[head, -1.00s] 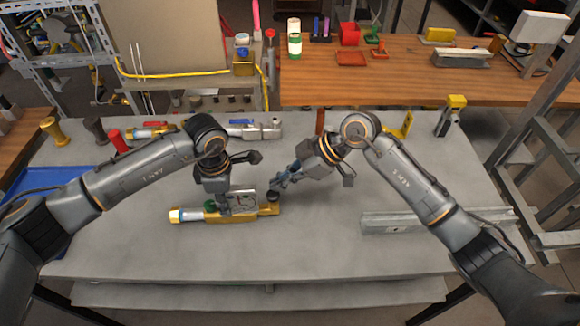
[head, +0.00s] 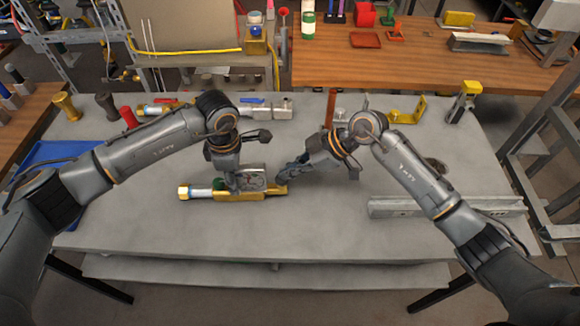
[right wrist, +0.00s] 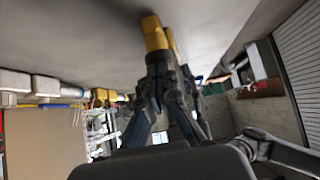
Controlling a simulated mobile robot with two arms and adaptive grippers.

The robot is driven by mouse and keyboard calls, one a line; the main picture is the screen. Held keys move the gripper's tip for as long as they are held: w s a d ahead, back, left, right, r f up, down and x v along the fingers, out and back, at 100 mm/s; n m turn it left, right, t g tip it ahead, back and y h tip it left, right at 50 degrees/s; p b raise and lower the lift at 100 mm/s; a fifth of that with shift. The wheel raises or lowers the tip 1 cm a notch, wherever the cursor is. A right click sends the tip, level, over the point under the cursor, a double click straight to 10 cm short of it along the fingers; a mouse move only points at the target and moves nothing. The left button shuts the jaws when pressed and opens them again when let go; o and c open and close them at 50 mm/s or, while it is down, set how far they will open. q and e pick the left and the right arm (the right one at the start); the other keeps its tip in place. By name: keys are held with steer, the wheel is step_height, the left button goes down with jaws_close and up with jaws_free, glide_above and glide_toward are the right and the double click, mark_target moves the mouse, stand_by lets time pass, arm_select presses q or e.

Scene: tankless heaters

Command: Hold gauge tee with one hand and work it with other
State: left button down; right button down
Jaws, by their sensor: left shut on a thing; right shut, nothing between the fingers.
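The gauge tee (head: 222,195) lies level along the grey bench, a brass-yellow body with a silver section and a brass end on the left. My left gripper (head: 238,186) comes down over its middle and is shut on it. Green and grey parts show beside the left fingers. My right gripper (head: 283,178) is shut and empty at the tee's right end; I cannot tell whether it touches. In the right wrist view, the closed fingers (right wrist: 160,68) reach towards yellow brass parts (right wrist: 153,34). The right end of the tee is partly hidden by the fingers.
A grey metal channel (head: 385,208) lies at the right of the bench. Another fitting with a blue handle (head: 252,101), a yellow bracket (head: 408,108) and a red cylinder (head: 129,117) stand towards the back. A blue tray (head: 72,153) is at the left. The front of the bench is clear.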

steer(key=shift+s+f, duration=0.1)
steer(key=shift+f, duration=0.1)
steer(key=shift+r, duration=0.35)
steer(key=w+a+r+v, duration=0.1)
steer(key=a+r+v, duration=0.1)
steer(key=v, duration=1)
steer(key=shift+s+d+r, duration=0.2)
steer(key=shift+s+d, duration=0.05)
stand_by(4.4)
arm_select(q)
steer(key=c, duration=0.9)
jaws_free()
